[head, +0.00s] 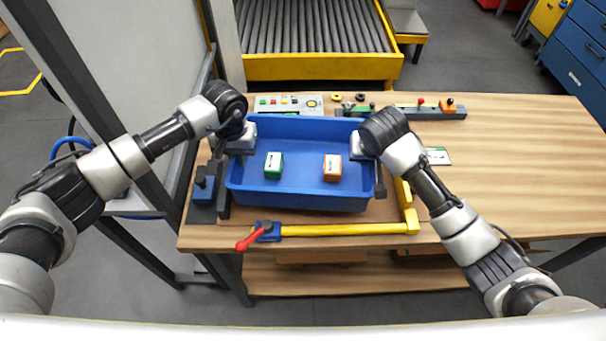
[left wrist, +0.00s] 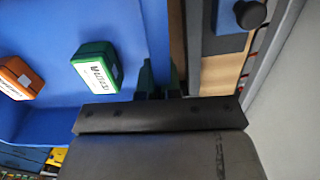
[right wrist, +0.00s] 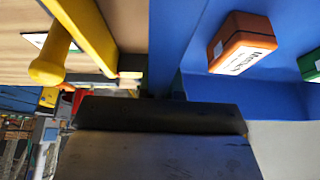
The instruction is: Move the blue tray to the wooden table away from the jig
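The blue tray (head: 300,198) sits in the jig (head: 345,230) on the wooden table (head: 520,150). It holds a green box (head: 273,165) and an orange box (head: 332,167). My left gripper (head: 240,147) is at the tray's left wall; in the left wrist view its fingers (left wrist: 160,80) stand close on both sides of the wall and look shut on it. My right gripper (head: 366,150) is at the right wall; in the right wrist view the wall (right wrist: 172,45) runs into the gripper, whose fingertips are mostly hidden. I cannot tell whether the tray touches the jig's base.
A yellow bar with a red-handled clamp (head: 262,234) runs along the jig's front. A button panel (head: 290,104) and a dark rail (head: 430,113) lie behind the tray. A roller conveyor (head: 315,68) stands beyond. The table's right side is clear except for a card (head: 438,156).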

